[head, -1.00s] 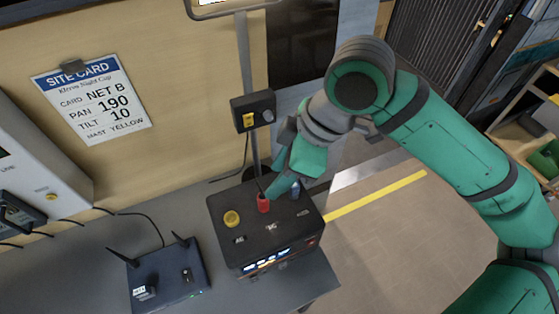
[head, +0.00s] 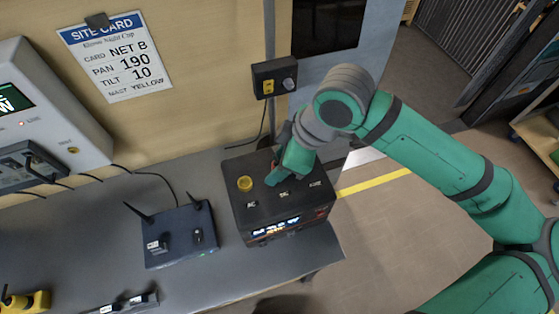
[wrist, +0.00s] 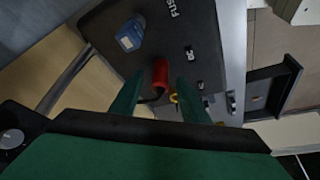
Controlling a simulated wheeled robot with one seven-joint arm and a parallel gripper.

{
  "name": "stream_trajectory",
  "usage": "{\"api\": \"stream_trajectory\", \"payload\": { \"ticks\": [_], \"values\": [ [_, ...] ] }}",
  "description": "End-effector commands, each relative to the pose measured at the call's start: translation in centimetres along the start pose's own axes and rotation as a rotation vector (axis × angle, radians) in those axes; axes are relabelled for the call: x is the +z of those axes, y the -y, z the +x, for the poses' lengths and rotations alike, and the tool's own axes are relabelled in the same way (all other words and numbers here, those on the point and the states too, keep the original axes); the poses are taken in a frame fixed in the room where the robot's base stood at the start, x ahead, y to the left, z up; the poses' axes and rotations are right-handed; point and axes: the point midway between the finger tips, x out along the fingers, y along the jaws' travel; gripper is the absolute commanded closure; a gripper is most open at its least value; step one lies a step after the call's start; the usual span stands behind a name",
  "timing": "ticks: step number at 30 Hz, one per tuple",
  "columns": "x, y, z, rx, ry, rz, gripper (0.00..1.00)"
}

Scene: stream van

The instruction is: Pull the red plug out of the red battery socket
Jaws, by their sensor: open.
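The black battery box (head: 258,222) stands at the right end of the grey bench in the head view. In the wrist view, the red plug (wrist: 160,72) stands up from the box's face (wrist: 205,35), with a dark cable at its near end. My gripper (wrist: 158,92) is open, with one green finger on each side of the plug and visible gaps between. In the head view my gripper (head: 275,178) is down at the box top and hides most of the plug. The red socket under the plug is hidden.
A blue connector (wrist: 130,35) is close to the red plug in the wrist view. A yellow cap (head: 245,184) is on the box top. A router with antennas (head: 180,238) stands left of the box. A small switch box (head: 274,77) on a pole is behind.

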Motion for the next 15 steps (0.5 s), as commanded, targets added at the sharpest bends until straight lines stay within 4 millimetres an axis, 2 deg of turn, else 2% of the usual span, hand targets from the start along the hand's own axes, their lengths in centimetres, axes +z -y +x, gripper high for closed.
{"api": "stream_trajectory", "payload": {
  "ticks": [2,6,7,9,10,12,15],
  "values": [
    [0.00,0.00,-0.01,0.000,0.000,0.000,0.61],
    [0.00,0.00,-0.02,0.000,0.000,0.000,0.94],
    [0.00,0.00,-0.02,0.000,0.000,0.000,1.00],
    [0.00,0.00,-0.03,0.000,0.000,0.000,1.00],
    [0.00,0.00,-0.03,0.000,0.000,0.000,0.88],
    [0.00,0.00,-0.03,0.000,0.000,0.000,1.00],
    [-0.01,0.00,-0.04,0.000,0.000,0.000,1.00]
  ]
}}
